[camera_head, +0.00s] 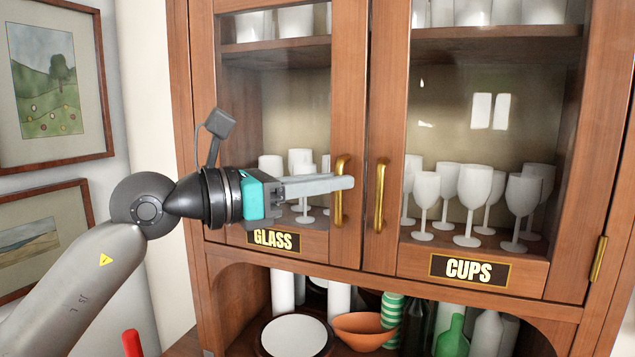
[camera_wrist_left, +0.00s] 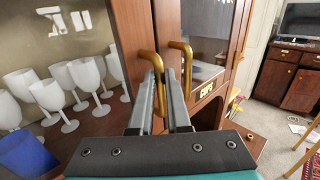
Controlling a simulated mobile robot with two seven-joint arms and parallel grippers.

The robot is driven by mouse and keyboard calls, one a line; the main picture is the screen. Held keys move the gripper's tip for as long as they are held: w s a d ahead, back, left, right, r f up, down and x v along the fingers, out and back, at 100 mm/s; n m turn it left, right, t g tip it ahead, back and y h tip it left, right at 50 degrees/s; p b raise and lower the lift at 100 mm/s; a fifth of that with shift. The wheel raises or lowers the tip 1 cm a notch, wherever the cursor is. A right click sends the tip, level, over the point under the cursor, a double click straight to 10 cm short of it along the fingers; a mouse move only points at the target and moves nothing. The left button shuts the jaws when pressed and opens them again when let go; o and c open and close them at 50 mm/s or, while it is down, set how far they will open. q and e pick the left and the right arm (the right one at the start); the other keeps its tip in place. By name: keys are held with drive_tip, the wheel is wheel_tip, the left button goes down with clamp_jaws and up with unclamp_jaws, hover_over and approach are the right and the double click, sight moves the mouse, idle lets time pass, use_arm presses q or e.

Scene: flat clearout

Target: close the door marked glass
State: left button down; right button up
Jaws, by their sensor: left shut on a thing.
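The glass door (camera_head: 347,100), a wooden frame with a pane, bears the GLASS label (camera_head: 273,239) at its bottom. It looks about level with the neighbouring door, with no clear gap. My left gripper (camera_head: 345,183) reaches across it from the left and is shut on its brass handle (camera_head: 338,205). In the left wrist view the fingers (camera_wrist_left: 166,88) hold this handle (camera_wrist_left: 148,60); its lower part is partly hidden by them. The cups door (camera_head: 390,110), with the CUPS label (camera_head: 470,269), is at the right, its own brass handle (camera_head: 380,195) free. My right gripper is not in view.
White goblets (camera_head: 473,200) stand behind the panes. Below is an open shelf with an orange bowl (camera_head: 365,330), a white plate (camera_head: 294,336) and bottles (camera_head: 452,338). Framed pictures (camera_head: 50,85) hang at the left. A dark wooden cabinet (camera_wrist_left: 290,80) is farther off.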

use_arm(q)
drive_tip(key=c, duration=1.3)
unclamp_jaws()
drive_tip(key=shift+s+d+f, duration=0.1)
drive_tip(key=shift+s+d, duration=0.2)
drive_tip(key=shift+s, duration=0.05)
drive_tip(key=o, duration=0.4)
drive_tip(key=shift+d, duration=0.2)
drive_tip(key=shift+a, duration=0.1)
drive_tip(key=shift+a, duration=0.2)
drive_tip(key=b+v, duration=0.3)
drive_tip(key=v, duration=1.2)
drive_tip(key=shift+d, duration=0.15)
